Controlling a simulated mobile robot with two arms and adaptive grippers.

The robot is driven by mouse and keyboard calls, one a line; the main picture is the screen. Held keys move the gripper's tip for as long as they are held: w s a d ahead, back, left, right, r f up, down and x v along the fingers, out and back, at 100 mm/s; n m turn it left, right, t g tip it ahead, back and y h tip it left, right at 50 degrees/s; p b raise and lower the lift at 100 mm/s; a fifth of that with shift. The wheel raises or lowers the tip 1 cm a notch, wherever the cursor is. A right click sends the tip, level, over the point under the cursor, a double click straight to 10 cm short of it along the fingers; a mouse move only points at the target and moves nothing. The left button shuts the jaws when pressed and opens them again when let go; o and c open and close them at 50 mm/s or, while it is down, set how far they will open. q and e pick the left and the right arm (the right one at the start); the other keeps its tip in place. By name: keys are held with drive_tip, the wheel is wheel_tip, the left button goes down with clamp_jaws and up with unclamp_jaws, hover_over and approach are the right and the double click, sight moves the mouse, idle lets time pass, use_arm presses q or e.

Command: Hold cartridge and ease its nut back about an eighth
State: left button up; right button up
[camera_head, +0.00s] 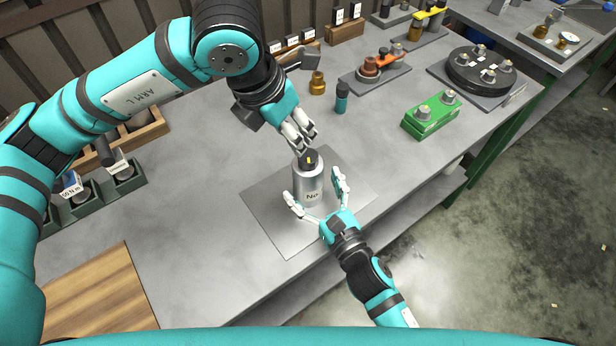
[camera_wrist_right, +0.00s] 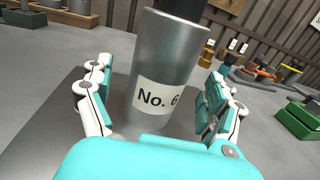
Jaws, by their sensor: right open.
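The cartridge (camera_head: 308,188) is a silver cylinder with a dark top, standing upright on a grey mat (camera_head: 268,216). The dark nut (camera_head: 309,159) on top has a small yellow mark. My right gripper (camera_head: 313,186) is open around the cartridge's body from the front, with fingers on both sides; gaps show in the wrist view (camera_wrist_right: 155,103). My left gripper (camera_head: 303,141) is just above and behind the nut; its finger opening and any contact are unclear.
A teal-and-black bottle (camera_head: 341,98) and a brass part (camera_head: 317,83) stand behind the cartridge. A green block (camera_head: 431,116) with metal fittings is to the right. A wooden board (camera_head: 95,298) lies front left. The bench is clear around the mat.

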sight(309, 155)
drive_tip(key=shift+x, duration=1.5)
drive_tip(key=c, duration=1.7)
drive_tip(key=shift+c, duration=0.2)
use_arm(q)
drive_tip(key=o, duration=0.5)
drive_tip(key=shift+w+d+r, duration=0.1)
drive_tip(key=shift+w, duration=0.1)
drive_tip(key=shift+c, duration=0.2)
use_arm(e)
drive_tip(key=shift+s, duration=0.1)
use_arm(q)
drive_tip(key=w+d+m+g+y, duration=0.1)
drive_tip(key=d+r+m, duration=0.1)
drive_tip(key=shift+w+r+m+g+y, duration=0.1)
drive_tip(key=shift+w+m+g+y, duration=0.3)
drive_tip(key=shift+m+g+y, duration=0.5)
drive_tip(key=shift+m, duration=0.4)
drive_tip(key=f, duration=1)
drive_tip(key=shift+w+d+f, duration=0.35)
drive_tip(key=shift+d, duration=0.05)
